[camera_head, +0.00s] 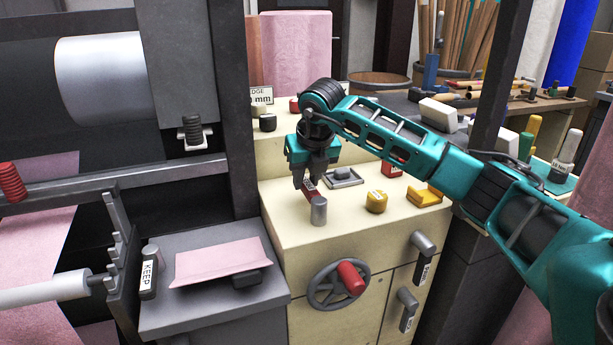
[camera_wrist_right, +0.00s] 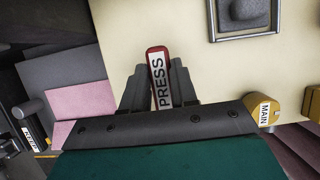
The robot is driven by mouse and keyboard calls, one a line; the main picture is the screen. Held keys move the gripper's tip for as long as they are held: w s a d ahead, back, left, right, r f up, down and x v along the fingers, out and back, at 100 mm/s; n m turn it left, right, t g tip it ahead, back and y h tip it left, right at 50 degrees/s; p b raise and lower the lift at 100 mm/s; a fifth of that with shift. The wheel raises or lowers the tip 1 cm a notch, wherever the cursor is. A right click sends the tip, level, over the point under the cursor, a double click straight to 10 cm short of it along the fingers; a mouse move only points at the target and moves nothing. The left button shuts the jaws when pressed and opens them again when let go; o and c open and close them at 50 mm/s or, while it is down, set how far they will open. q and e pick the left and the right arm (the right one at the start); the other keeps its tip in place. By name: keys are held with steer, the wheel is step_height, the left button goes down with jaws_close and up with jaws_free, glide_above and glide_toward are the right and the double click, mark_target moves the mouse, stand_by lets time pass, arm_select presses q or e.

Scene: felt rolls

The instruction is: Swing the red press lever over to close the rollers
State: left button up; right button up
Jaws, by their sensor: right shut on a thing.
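The red press lever (camera_head: 311,191) stands on top of the cream cabinet, beside a grey cylindrical post (camera_head: 319,211). In the right wrist view the lever (camera_wrist_right: 156,56) carries a white label reading PRESS. My right gripper (camera_head: 311,184) is over the cabinet top and shut on the lever. In the right wrist view the dark fingers of this gripper (camera_wrist_right: 160,90) lie on both sides of the label. The fingers hide part of the lever in the head view. The rollers cannot be made out for certain. My left gripper is not in view.
On the cream cabinet top (camera_head: 287,226) are a yellow MAIN knob (camera_head: 376,201), a yellow block (camera_head: 424,195) and a framed grey switch (camera_head: 343,178). A handwheel with a red grip (camera_head: 350,278) is on the front. A grey table (camera_head: 215,309) holding pink felt (camera_head: 223,261) stands left.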

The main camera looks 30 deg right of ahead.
jaws_close()
